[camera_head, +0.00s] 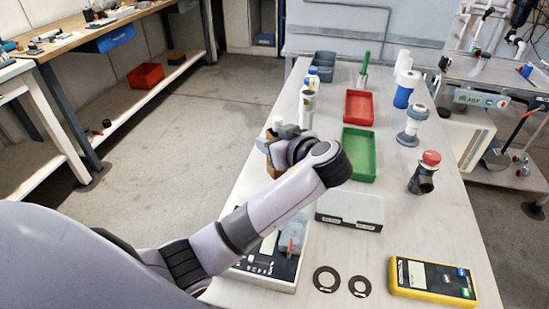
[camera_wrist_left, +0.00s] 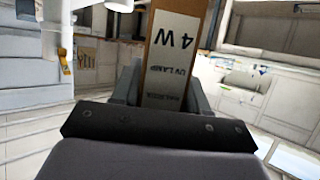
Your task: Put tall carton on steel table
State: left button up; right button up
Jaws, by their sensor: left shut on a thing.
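The tall carton (camera_wrist_left: 173,45) is brown with a white label reading "4W UV LAMP", and stands between my left gripper's fingers (camera_wrist_left: 165,95) in the left wrist view. In the head view only a small brown part of the carton (camera_head: 264,143) shows; my wrist hides the rest. My left gripper (camera_head: 274,137) is shut on it by the left edge of a long pale table (camera_head: 440,235). I cannot tell whether the carton touches the table, or for sure which table is the steel one. My right gripper is not in view.
The pale table carries a red tray (camera_head: 359,107), a green tray (camera_head: 359,153), a red-capped fitting (camera_head: 425,172), a yellow meter (camera_head: 433,281) and two black rings. A wood-topped bench (camera_head: 75,43) stands left across open floor. A metal-topped unit (camera_head: 490,75) stands at right.

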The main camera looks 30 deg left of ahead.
pick_arm(q)
notch_tip(320, 180, down, 6)
jog(key=shift+r, duration=0.15)
dwell(0.3)
jog(key=shift+f, duration=0.2)
jog(key=o, duration=1)
jog(key=shift+o, duration=0.2)
